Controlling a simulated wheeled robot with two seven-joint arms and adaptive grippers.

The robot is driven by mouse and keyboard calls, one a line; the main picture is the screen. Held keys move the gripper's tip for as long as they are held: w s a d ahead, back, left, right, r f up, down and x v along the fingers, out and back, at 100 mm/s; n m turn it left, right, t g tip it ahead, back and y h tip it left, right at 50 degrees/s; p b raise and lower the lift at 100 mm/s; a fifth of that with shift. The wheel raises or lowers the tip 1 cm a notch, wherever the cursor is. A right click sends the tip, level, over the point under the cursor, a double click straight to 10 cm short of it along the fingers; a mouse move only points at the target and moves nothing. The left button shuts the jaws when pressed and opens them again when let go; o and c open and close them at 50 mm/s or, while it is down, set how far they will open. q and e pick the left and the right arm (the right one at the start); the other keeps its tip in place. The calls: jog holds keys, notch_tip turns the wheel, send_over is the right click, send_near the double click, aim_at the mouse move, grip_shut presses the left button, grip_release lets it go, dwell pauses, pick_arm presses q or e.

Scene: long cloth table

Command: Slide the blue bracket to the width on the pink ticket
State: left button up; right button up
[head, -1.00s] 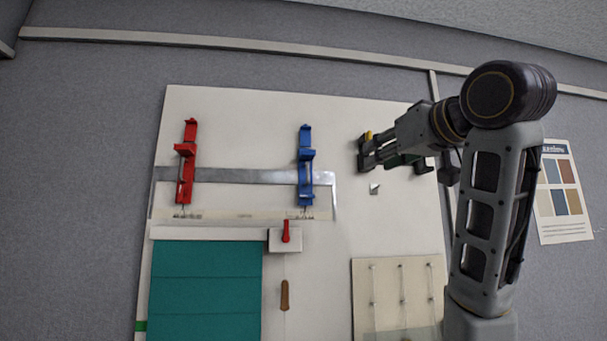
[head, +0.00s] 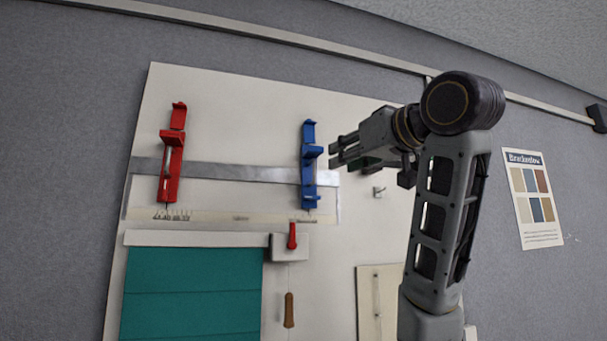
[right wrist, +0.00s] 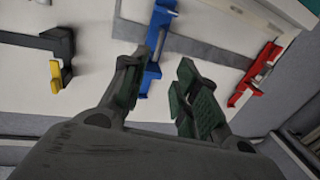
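The blue bracket (head: 309,165) sits upright on the right part of a grey metal rail (head: 235,174) on the white board. It also shows in the right wrist view (right wrist: 155,55), beyond the left finger. A scale strip (head: 240,217) with small marks runs below the rail. I see no pink ticket. My left gripper is not in view.
A red bracket (head: 172,155) sits at the rail's left; the rail between the brackets is clear. Below are a teal panel (head: 190,295), a red lever (head: 292,236) and a brown handle (head: 289,310). A black-and-yellow piece (right wrist: 58,65) shows in the right wrist view.

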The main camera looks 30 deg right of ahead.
jog(key=p, duration=0.6)
send_near(315, 171)
jog(key=shift+w, duration=1.1)
jog(key=shift+w+d+p, duration=0.2)
jog(key=shift+w+p, duration=0.7)
jog(key=shift+w, duration=3.25)
grip_shut()
